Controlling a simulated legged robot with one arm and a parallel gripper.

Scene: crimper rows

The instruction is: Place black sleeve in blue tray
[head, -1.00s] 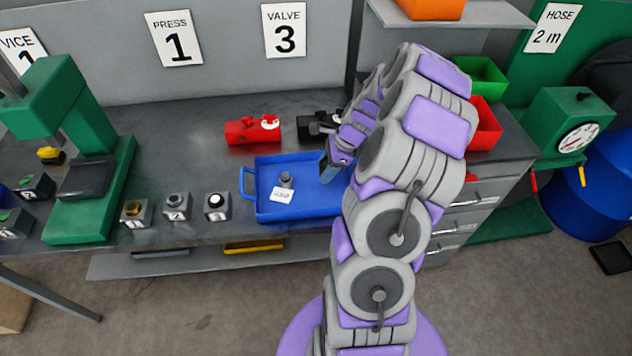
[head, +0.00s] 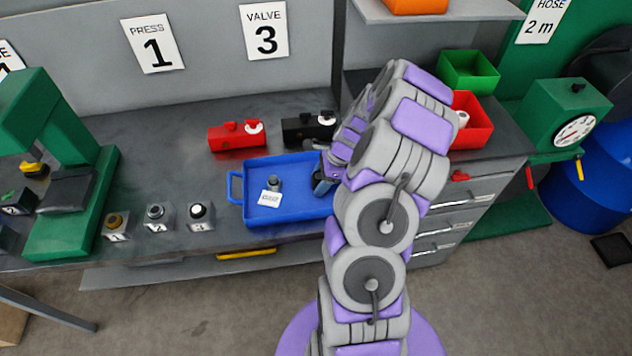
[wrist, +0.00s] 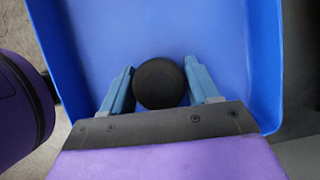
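The blue tray (head: 300,206) sits on the workbench, with its right part behind my arm. My gripper (head: 322,184) is at the tray's right end, pointing down. In the wrist view, its two blue fingers (wrist: 160,66) are on either side of a round black piece, the black sleeve (wrist: 159,84), and appear to touch it. The tray's blue floor (wrist: 165,25) and side walls surround it in that view. I cannot tell whether the sleeve touches the tray floor. A grey cylinder (head: 275,184) stands in the tray behind a white label (head: 269,198).
A red valve block (head: 237,135) and a black one (head: 308,128) stand behind the tray. Several small labelled holders (head: 158,217) stand to its left, beside the green press (head: 75,200). Red (head: 476,130) and green (head: 468,70) bins are right of my arm.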

